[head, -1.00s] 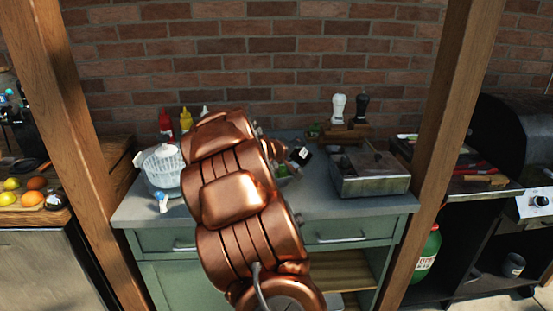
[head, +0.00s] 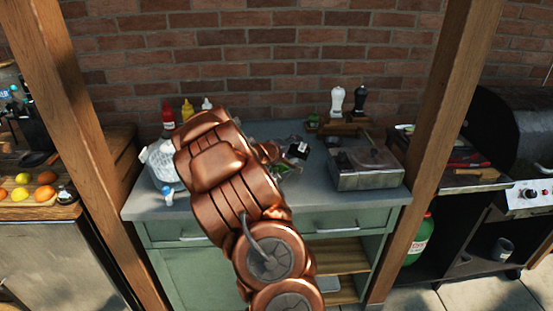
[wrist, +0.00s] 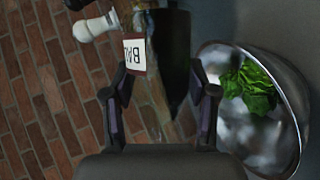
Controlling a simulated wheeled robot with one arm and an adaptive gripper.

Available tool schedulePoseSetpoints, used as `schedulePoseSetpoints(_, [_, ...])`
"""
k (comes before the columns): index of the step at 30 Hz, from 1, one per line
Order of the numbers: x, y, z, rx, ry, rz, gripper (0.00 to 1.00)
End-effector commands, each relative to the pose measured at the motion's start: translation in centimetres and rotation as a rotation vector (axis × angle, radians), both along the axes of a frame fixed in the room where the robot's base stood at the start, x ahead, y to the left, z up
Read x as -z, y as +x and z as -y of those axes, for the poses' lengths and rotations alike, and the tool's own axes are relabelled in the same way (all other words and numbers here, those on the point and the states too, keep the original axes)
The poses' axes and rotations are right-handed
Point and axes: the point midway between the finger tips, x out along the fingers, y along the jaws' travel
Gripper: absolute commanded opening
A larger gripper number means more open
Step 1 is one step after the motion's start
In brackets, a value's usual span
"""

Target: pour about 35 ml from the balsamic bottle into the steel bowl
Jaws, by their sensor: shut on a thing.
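The balsamic bottle (wrist: 176,60) is dark with a white label reading "BAL" and lies between the fingers of my gripper (wrist: 160,105), which is shut on it. It appears tipped well over from upright. In the head view its dark body and label (head: 298,149) show just right of my copper arm. The steel bowl (wrist: 289,92), with green leaves inside, is to the right of the bottle and apart from it in the wrist picture. In the head view my arm hides most of the bowl and my gripper. I cannot make out any flowing liquid.
A metal box (head: 367,170) stands on the counter (head: 325,208) at right, with white (head: 337,101) and black (head: 360,102) mills behind it. A white colander-like basket (head: 160,160), red bottle (head: 168,115) and yellow bottle (head: 187,109) are at left.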

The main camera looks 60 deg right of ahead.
Motion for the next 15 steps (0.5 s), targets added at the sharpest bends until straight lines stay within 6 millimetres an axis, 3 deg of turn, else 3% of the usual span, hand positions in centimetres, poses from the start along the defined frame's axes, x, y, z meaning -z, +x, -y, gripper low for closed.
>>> schedulePoseSetpoints(15, [-0.71, -0.21, 0.08, 0.000, -0.024, -0.084, 0.11])
